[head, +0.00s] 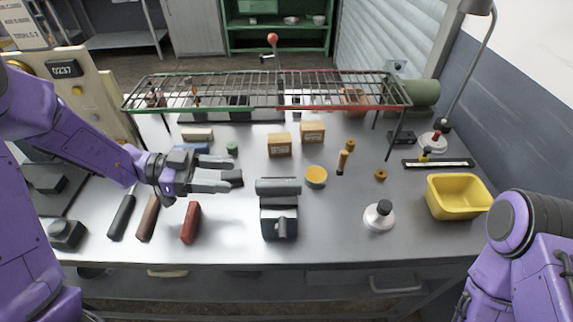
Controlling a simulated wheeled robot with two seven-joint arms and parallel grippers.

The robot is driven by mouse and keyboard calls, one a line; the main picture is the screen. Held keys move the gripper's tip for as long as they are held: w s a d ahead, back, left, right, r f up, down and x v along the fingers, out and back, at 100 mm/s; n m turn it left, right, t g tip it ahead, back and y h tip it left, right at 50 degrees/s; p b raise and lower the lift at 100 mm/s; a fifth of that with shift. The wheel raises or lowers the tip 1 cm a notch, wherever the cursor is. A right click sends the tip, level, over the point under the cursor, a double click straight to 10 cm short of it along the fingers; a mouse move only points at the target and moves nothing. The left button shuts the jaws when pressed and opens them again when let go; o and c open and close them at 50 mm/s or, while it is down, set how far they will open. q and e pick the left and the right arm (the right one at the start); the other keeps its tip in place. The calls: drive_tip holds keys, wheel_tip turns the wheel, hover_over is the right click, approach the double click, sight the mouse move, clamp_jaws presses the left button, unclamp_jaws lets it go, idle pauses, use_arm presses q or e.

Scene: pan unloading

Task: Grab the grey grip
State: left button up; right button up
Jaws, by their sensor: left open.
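In the head view, a dark grey grip-shaped bar (122,217) lies on the left part of the metal table, beside a brown one (148,217) and a red one (191,222). A black block (279,218) with a grey cylinder (278,187) across its top stands at the middle front. I cannot tell for certain which is the grey grip. My left gripper (222,174) is open, above the table, left of the grey cylinder and apart from it. A small dark block (233,178) shows by its fingertips. My right gripper is out of view.
A wire rack (265,92) spans the back of the table. Two cardboard boxes (312,132), an orange-topped tin (316,177), a white-based round thing (379,216) and a yellow tub (458,196) stand to the right. The front middle-right is mostly clear.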

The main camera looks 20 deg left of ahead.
sight(267, 182)
use_arm(q)
drive_tip(key=p+x, duration=0.1)
drive_tip(key=x, duration=0.2)
drive_tip(key=p+x, duration=0.1)
drive_tip(key=x, duration=0.2)
drive_tip(key=p+x, duration=0.1)
drive_tip(key=x, duration=0.2)
drive_tip(key=shift+s+d+r, duration=0.15)
drive_tip(key=shift+s+d, duration=0.2)
drive_tip(key=shift+d, duration=0.45)
drive_tip(key=shift+a, duration=0.1)
clamp_jaws()
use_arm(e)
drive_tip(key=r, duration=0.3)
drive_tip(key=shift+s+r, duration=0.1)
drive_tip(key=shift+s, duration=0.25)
